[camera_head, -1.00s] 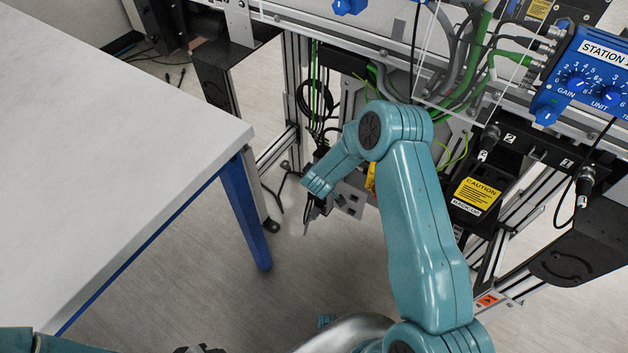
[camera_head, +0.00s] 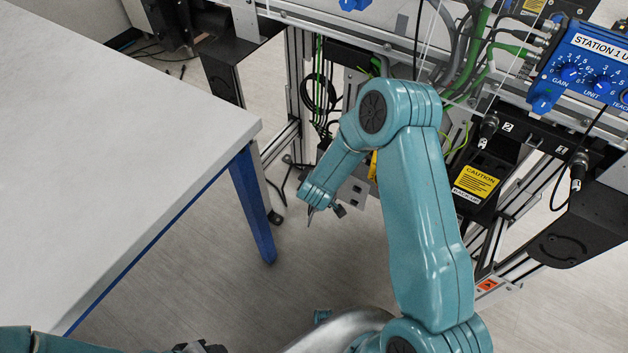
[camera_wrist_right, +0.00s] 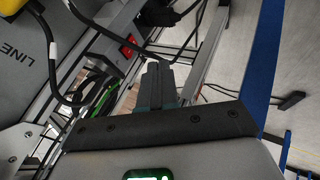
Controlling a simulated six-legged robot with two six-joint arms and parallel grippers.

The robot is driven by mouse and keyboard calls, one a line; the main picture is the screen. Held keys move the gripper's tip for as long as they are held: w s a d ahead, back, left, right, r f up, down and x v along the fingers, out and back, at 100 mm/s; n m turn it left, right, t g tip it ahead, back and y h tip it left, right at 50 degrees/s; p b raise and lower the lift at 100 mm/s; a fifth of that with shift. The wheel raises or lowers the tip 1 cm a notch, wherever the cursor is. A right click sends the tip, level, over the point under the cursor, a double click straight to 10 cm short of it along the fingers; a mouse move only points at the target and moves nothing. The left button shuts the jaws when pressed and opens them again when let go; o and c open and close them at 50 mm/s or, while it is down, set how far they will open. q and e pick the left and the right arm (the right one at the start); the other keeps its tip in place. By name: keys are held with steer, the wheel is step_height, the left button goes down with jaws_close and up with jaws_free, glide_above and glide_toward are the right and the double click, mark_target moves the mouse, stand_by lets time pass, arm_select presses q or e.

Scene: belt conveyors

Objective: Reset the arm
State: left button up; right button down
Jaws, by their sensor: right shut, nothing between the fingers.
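My right arm, teal, rises from the bottom in the head view and bends at the elbow, with its forearm pointing down and left. My right gripper (camera_head: 311,216) hangs small and dark at its end, over the floor between the table and the conveyor frame. In the right wrist view the same gripper (camera_wrist_right: 158,78) shows its two fingers together with nothing held. My left arm shows at the bottom left of the head view. A dark part at the bottom edge may be my left gripper (camera_head: 200,347), but its fingers cannot be made out.
A white-topped table (camera_head: 110,130) with a blue leg (camera_head: 252,205) stands at left. The conveyor frame (camera_head: 290,80) with cables stands behind my right arm. A blue control box (camera_head: 590,70) and a yellow caution label (camera_head: 475,182) are at right. Floor (camera_head: 190,270) is clear between.

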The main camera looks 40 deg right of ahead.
steer(key=s+a+r+m+g+y+p, duration=0.2)
steer(key=s+a+g+y+p, duration=0.1)
steer(key=s+a, duration=0.7)
steer(key=s+a+r+m+g+y+p, duration=0.2)
steer(key=s+a+y+p, duration=0.3)
steer(key=s+a, duration=0.5)
steer(key=s+m+g+p, duration=0.1)
steer(key=s, duration=0.2)
steer(key=shift+a+m+y+p, duration=0.3)
steer(key=shift+p, duration=0.05)
steer(key=shift+w, duration=0.1)
steer(key=shift+d, duration=0.2)
